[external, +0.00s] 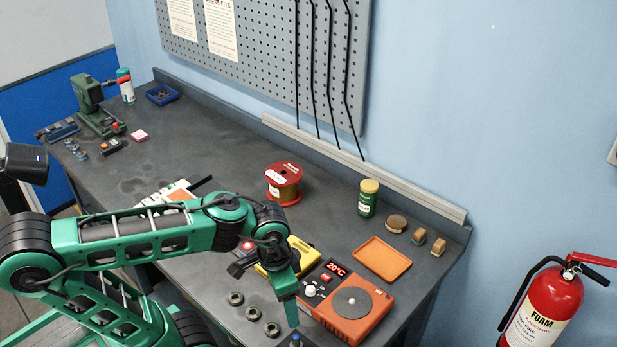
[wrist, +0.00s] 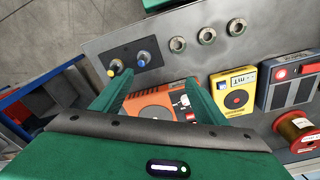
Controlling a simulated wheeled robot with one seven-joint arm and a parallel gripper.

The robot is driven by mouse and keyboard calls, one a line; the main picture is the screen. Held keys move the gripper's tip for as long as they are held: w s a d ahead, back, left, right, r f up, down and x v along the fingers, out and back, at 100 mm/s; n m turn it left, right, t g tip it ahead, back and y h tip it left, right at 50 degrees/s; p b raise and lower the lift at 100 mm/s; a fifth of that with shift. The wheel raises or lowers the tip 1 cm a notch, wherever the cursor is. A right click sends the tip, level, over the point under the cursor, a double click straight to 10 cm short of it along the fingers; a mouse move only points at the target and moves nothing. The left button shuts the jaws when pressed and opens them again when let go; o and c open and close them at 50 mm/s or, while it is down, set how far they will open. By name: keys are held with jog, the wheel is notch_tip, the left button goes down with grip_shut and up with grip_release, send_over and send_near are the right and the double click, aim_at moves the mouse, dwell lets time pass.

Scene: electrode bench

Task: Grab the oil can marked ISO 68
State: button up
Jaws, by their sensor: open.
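No ISO 68 marking is legible in either view, so I cannot tell which thing is the oil can. Two small dark upright items, one with a blue top (wrist: 143,58) and one with a yellow top (wrist: 115,66), stand at the bench's front edge in the wrist view. A green can with a yellow lid (external: 367,199) stands at the back right in the external view. My gripper (external: 285,298) points down over the front of the bench. In the wrist view my gripper (wrist: 157,78) is open with nothing between its fingers, above the orange device's edge.
The orange device (external: 348,305) and yellow device (external: 293,256) lie near my gripper. Several metal rings (external: 253,313) sit at the front edge. A red spool (external: 284,181) and orange tray (external: 381,257) are behind. The bench's middle left (external: 190,140) is mostly clear.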

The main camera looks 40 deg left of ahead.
jog(key=w+n+t, duration=0.1)
jog(key=w, duration=0.5)
jog(key=w+f+n+t, duration=0.1)
jog(key=w+n+t, duration=0.1)
jog(key=w, duration=0.5)
jog(key=w+a+n+t, duration=0.1)
jog(key=w, duration=0.5)
jog(key=shift+w+f+t, duration=0.35)
jog(key=shift+f+t, duration=0.05)
jog(key=w+a+n+t+y, duration=0.2)
jog(key=w+a+n+t, duration=0.3)
jog(key=w, duration=0.8)
jog(key=m+t+y, duration=0.1)
jog(key=t+y, duration=0.1)
send_near(369, 193)
jog(key=w+a+r, duration=0.2)
jog(key=w+f, duration=0.3)
jog(key=w+a+f, duration=0.1)
jog(key=w+f, duration=0.2)
jog(key=w+a+f, duration=0.1)
jog(key=w+f, duration=0.2)
jog(key=shift+w+a, duration=0.1)
jog(key=shift+w, duration=0.1)
jog(key=shift+r, duration=0.1)
jog(key=shift+c, duration=0.4)
jog(key=shift+t, duration=0.3)
jog(key=c, duration=1.4)
